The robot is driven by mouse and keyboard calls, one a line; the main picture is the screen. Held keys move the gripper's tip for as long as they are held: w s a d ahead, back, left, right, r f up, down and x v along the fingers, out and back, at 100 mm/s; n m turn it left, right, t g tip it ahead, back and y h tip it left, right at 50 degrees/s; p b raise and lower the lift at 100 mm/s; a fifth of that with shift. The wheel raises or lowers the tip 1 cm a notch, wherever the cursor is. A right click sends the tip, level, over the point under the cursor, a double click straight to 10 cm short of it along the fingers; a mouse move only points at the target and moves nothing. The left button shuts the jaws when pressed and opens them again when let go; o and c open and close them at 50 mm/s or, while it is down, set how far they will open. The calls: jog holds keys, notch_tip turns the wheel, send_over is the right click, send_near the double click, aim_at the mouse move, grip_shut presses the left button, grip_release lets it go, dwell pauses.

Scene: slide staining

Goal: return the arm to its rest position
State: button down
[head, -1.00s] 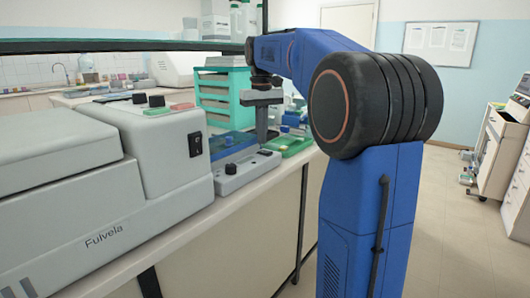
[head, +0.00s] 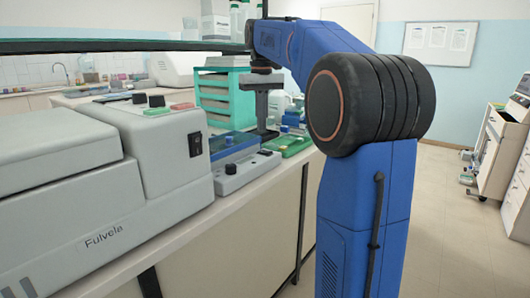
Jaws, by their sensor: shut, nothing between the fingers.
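My blue arm (head: 366,195) stands at the right of the bench, with its large black joint in front and its forearm reaching back and left over the bench top. My gripper (head: 263,128) hangs down from the wrist, small and grey in this view. It is shut and empty. Its tips are beside the blue tray (head: 232,145) and the green tray (head: 292,147); whether they touch anything below cannot be told.
A grey machine marked Fulvela (head: 60,190) fills the left front of the bench. A grey block with black knobs (head: 246,173) lies near the edge. A teal drawer rack (head: 222,97) stands behind the gripper. Open floor (head: 450,220) lies to the right.

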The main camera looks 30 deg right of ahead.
jog(key=shift+s+a, duration=0.1)
jog(key=shift+t, duration=0.5)
jog(key=s+a+f, duration=0.1)
jog(key=s+a, duration=0.2)
jog(key=s+a+f, duration=0.1)
jog(key=s, duration=0.1)
jog(key=shift+s+a+f, duration=0.25)
jog(key=shift+f, duration=0.05)
jog(key=s+a+f+n+t, duration=0.1)
jog(key=s+a+f, duration=0.4)
jog(key=s+f, duration=0.7)
jog(key=s+a+f+n+t, duration=0.1)
jog(key=s+a+f, duration=0.5)
jog(key=s+f, duration=0.6)
jog(key=shift+s+f+t, duration=0.3)
jog(key=shift+f+t, duration=0.1)
jog(key=shift+t, duration=0.5)
